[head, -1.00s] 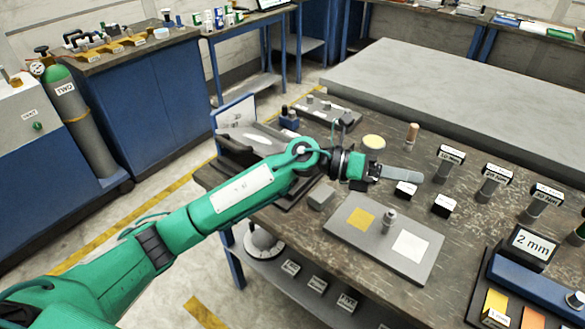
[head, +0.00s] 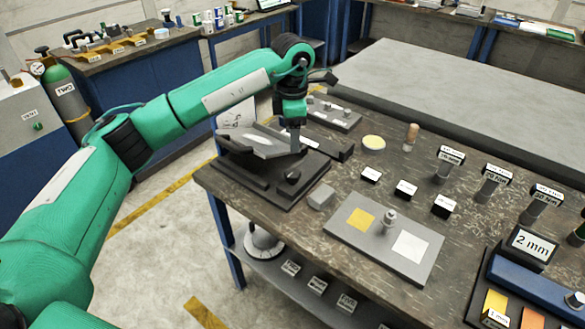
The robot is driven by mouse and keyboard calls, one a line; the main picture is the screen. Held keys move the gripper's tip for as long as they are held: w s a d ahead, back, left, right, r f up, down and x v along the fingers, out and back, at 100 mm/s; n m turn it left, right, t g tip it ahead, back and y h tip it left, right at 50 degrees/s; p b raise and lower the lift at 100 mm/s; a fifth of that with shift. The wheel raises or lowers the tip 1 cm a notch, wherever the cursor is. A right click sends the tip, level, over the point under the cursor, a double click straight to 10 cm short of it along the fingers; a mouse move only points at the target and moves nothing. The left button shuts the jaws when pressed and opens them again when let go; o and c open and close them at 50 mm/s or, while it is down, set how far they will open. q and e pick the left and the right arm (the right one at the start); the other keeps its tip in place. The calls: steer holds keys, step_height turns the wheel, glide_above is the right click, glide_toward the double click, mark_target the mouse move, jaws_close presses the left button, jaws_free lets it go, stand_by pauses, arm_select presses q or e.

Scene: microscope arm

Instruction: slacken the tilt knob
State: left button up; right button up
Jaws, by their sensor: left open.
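A dark tilting stand (head: 228,166) with a grey tilted plate (head: 262,147) sits at the left end of the workbench. A small black knob (head: 292,175) shows at the front right of its base; I cannot tell for certain that this is the tilt knob. My left gripper (head: 296,148) points down at the right end of the plate, above and behind the black knob. Its jaws are open with nothing seen between them, though the fingertips are small and partly merge with the stand. I cannot tell whether they touch it. My right gripper is out of view.
A grey board (head: 345,245) with yellow and white squares and a small metal weight (head: 389,217) lies in front. A wooden peg (head: 411,135) stands near the back.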

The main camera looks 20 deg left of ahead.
mark_target(293, 172)
arm_select(q)
step_height(293, 172, down, 12)
steer(key=shift+p, duration=0.7)
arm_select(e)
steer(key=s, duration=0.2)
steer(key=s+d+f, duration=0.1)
arm_select(q)
steer(key=c, duration=1)
